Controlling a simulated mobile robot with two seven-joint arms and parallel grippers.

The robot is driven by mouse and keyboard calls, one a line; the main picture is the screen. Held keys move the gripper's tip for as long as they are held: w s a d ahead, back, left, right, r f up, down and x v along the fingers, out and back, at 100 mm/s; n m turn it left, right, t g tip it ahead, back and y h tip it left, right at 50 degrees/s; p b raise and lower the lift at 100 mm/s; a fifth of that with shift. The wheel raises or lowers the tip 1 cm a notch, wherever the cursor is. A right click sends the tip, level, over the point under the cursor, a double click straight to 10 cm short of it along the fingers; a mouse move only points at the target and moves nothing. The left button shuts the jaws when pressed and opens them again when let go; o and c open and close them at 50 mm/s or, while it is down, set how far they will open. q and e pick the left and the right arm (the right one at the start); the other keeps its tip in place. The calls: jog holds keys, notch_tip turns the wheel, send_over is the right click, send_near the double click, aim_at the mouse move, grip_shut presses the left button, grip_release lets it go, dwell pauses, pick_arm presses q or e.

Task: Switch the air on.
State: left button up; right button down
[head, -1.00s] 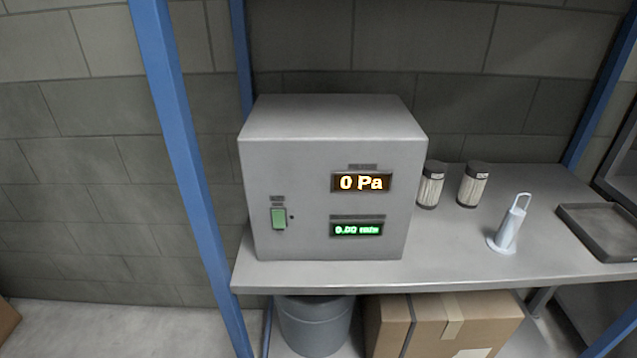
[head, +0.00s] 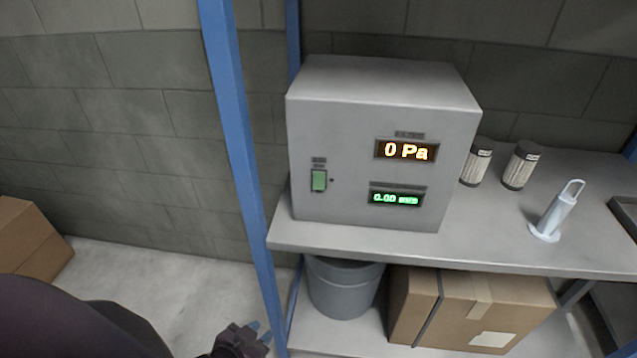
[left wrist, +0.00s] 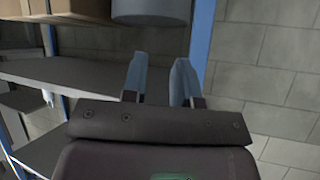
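The grey control box (head: 350,130) stands on the shelf. Its green rocker switch (head: 319,181) is low on the left of the front face. The upper display (head: 406,150) reads 0 Pa and the lower green display (head: 396,198) reads 0.00. My left gripper (head: 260,331) is at the bottom of the head view, below and left of the box, apart from it. In the left wrist view the two pale blue fingers of this gripper (left wrist: 160,80) stand apart with nothing between them. My right gripper is in neither view.
A blue rack post (head: 236,140) rises left of the box, close to my left gripper. Filter cartridges (head: 521,165) and a white handled tool (head: 557,212) stand on the shelf (head: 480,240). A grey bucket (head: 343,288) and a cardboard box (head: 450,310) are below.

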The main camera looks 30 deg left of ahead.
pick_arm(q)
jog(key=shift+m+t+h, duration=0.5)
jog(key=shift+t, duration=0.2)
jog(key=w+d+r, duration=0.1)
jog(key=r, duration=0.1)
jog(key=w+d+r+p, duration=0.1)
jog(key=w+r, duration=0.1)
jog(key=w+d+r+p, duration=0.1)
jog(key=r, duration=0.1)
jog(key=shift+w+r, duration=0.1)
jog(key=shift+w, duration=0.25)
grip_shut()
jog(key=w+d+r+m+t+p, duration=0.1)
jog(key=w+d+r+m+p, duration=0.1)
jog(key=d+r+m, duration=0.35)
jog(key=w+d+r+m+t+p, duration=0.1)
jog(key=w+d+r+m+p, duration=0.1)
jog(key=r+m, duration=0.65)
notch_tip(320, 180, up, 7)
jog(key=s+a+m+y+p, duration=0.1)
jog(key=m+y, duration=0.5)
jog(key=m, duration=0.9)
jog(key=shift+s+a+m+t+y, duration=0.2)
jog(key=shift+a+m+t+y, duration=0.2)
jog(key=shift+a, duration=0.4)
jog(key=shift+f, duration=0.1)
